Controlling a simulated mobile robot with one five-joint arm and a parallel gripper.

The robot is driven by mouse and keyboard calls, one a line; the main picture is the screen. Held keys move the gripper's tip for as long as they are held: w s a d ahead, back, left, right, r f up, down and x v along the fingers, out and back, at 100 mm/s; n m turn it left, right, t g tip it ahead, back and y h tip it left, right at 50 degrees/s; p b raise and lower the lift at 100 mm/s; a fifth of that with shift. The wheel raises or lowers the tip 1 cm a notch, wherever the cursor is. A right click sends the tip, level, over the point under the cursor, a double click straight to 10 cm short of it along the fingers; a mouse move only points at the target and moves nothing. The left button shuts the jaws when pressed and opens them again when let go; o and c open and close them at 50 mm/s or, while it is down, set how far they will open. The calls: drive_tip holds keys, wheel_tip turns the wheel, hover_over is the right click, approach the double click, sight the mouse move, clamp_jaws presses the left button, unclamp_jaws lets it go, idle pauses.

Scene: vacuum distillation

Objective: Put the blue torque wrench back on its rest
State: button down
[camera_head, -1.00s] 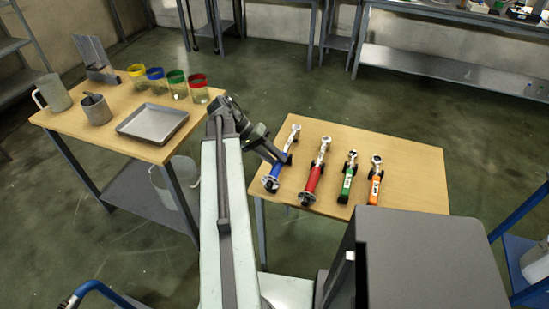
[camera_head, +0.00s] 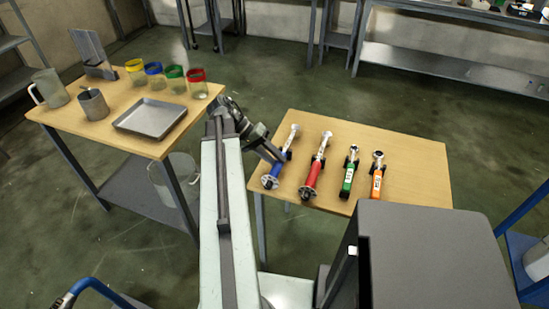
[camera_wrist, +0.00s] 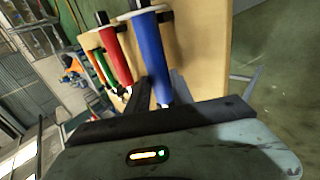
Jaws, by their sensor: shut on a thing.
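The blue torque wrench (camera_head: 273,178) is at the left end of the row on the right-hand table, its silver head pointing away. My gripper (camera_head: 281,158) is shut on it. In the wrist view its blue handle (camera_wrist: 150,50) runs between the two dark fingers of my gripper (camera_wrist: 160,85). The fingers hide part of the wrench and whatever is under it. I cannot tell whether it touches its rest or hangs just above.
Red (camera_head: 313,175), green (camera_head: 348,175) and orange (camera_head: 376,180) wrenches lie to the right on the table (camera_head: 420,180). The left table (camera_head: 90,137) holds a tray (camera_head: 150,118), several colour-rimmed beakers and a jug (camera_head: 50,88). The right table's far part is clear.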

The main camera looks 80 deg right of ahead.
drive_tip(key=shift+f, duration=0.1)
drive_tip(key=c, duration=1)
unclamp_jaws()
drive_tip(key=shift+c, duration=0.2)
drive_tip(key=p+v, duration=0.5)
drive_tip(key=v, duration=0.2)
drive_tip(key=shift+w+r, duration=0.25)
drive_tip(key=shift+r, duration=0.05)
